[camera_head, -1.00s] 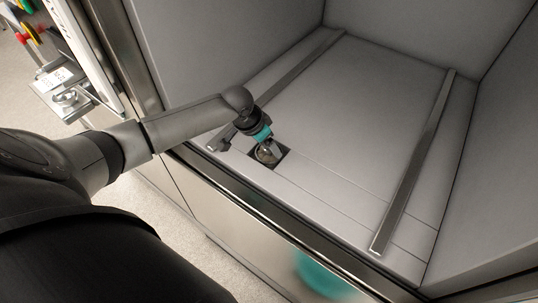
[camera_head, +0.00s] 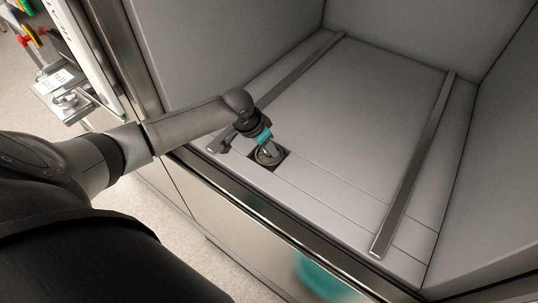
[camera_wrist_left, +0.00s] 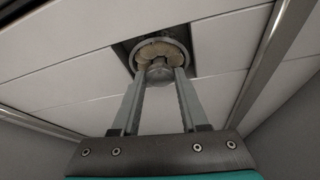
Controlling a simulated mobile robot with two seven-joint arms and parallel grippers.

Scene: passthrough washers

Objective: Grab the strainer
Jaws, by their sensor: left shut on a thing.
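The strainer (camera_head: 268,155) is a round metal piece at the dark square opening in the washer floor, near the front edge. In the left wrist view the strainer (camera_wrist_left: 161,52) shows a round rim with a knob at its centre. My left gripper (camera_head: 267,151) reaches down to it from the left. In the left wrist view the fingertips of my left gripper (camera_wrist_left: 160,76) are shut on the strainer's central knob. How far the strainer sits inside the opening is hard to tell. My right gripper is not in view.
Two metal rails, a left one (camera_head: 292,81) and a right one (camera_head: 417,163), run along the chamber floor. The floor between them is bare. The washer's front edge (camera_head: 290,222) lies below the opening. A shelf with small fittings (camera_head: 65,97) stands outside at left.

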